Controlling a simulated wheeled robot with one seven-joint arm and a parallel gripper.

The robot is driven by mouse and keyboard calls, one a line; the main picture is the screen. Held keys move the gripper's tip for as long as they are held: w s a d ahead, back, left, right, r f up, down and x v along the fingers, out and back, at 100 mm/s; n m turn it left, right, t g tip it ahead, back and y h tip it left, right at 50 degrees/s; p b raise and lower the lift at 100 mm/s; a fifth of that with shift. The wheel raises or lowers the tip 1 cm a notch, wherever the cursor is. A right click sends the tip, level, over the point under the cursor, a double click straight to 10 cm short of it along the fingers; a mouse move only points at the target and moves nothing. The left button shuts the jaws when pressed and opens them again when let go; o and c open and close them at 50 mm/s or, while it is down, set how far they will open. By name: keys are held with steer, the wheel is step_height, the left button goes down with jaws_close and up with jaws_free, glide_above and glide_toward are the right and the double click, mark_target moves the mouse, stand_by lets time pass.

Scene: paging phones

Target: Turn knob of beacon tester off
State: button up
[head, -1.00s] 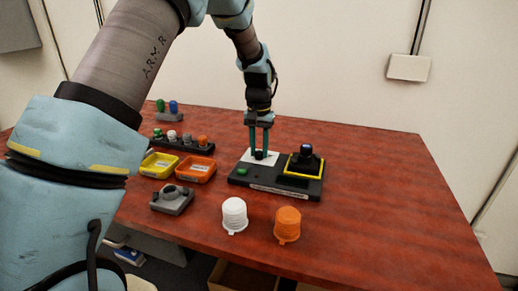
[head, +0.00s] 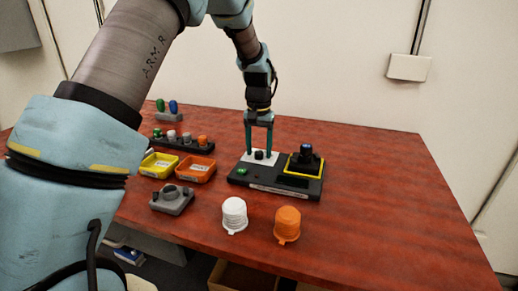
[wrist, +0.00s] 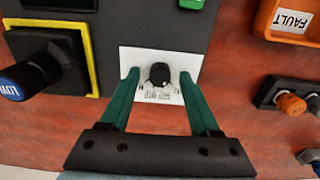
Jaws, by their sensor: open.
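The beacon tester (head: 240,181) is a dark flat box on the red table. Its black knob (head: 259,155) stands on a white plate (head: 272,160) at the back left part of the box. The knob (wrist: 160,74) also shows in the wrist view, with printed marks on the plate partly hidden beneath it. My gripper (head: 258,150) is open, with one green finger on each side of the knob. In the wrist view the fingers (wrist: 158,77) show a gap to the knob on both sides. Nothing is held.
A black blue-topped part marked LOW (wrist: 30,75) stands in a yellow-edged square beside the knob. A green button (head: 241,170) is on the box. Orange (head: 196,177) and yellow (head: 146,170) trays lie left. White (head: 234,220) and orange (head: 288,230) caps stand in front.

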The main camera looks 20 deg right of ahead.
mark_target(259, 152)
step_height(259, 152, up, 11)
steer(key=b, duration=0.2)
steer(key=shift+f, duration=0.1)
stand_by(0.5)
